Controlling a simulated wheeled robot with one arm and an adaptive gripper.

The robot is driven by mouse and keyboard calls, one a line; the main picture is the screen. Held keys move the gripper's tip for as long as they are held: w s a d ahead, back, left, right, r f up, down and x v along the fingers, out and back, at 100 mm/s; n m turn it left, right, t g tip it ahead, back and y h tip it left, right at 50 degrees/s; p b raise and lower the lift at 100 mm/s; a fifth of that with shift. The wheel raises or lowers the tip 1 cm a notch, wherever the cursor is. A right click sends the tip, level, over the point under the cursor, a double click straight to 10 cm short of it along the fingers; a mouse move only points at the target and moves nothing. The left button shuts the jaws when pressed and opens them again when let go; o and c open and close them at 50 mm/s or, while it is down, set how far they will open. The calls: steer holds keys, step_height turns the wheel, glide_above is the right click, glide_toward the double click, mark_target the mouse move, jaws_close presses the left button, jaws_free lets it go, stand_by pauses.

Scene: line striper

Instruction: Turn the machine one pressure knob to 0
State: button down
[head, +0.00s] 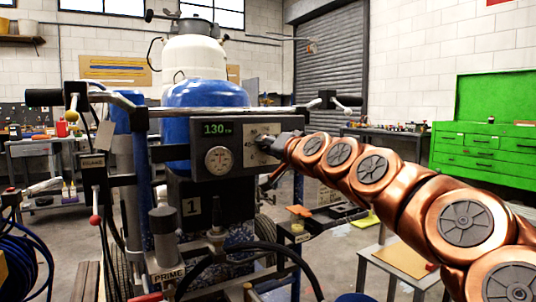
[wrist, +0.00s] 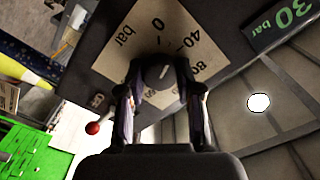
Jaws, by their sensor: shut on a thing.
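The striper marked 1 has a dark control panel (head: 200,143) with a pressure knob on its right side. In the wrist view the dark round knob (wrist: 160,75) sits on a cream scale plate (wrist: 198,52) with the numbers 0, 40 and 80 and the word bar. A short pale mark shows on the knob's face; I cannot tell exactly which value it points to. My gripper (head: 276,145) reaches the panel from the right, its two fingers (wrist: 160,92) on either side of the knob and shut on it. In the head view the gripper hides most of the knob.
A green display (head: 217,129) reads 130, and a round gauge (head: 219,160) sits below it. A red-tipped lever (wrist: 92,127) shows near the panel in the wrist view. A handlebar (head: 230,111) runs above the panel. A green cabinet (head: 485,140) stands at the back right.

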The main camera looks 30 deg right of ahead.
steer(key=n+b, duration=0.2)
steer(key=n, duration=0.2)
steer(key=shift+n, duration=0.4)
steer(key=shift+r, duration=0.1)
steer(key=c, duration=0.8)
jaws_free()
steer(key=shift+o, duration=0.2)
steer(key=s, duration=0.7)
steer(key=shift+s+a, duration=0.25)
steer(key=shift+a, duration=0.1)
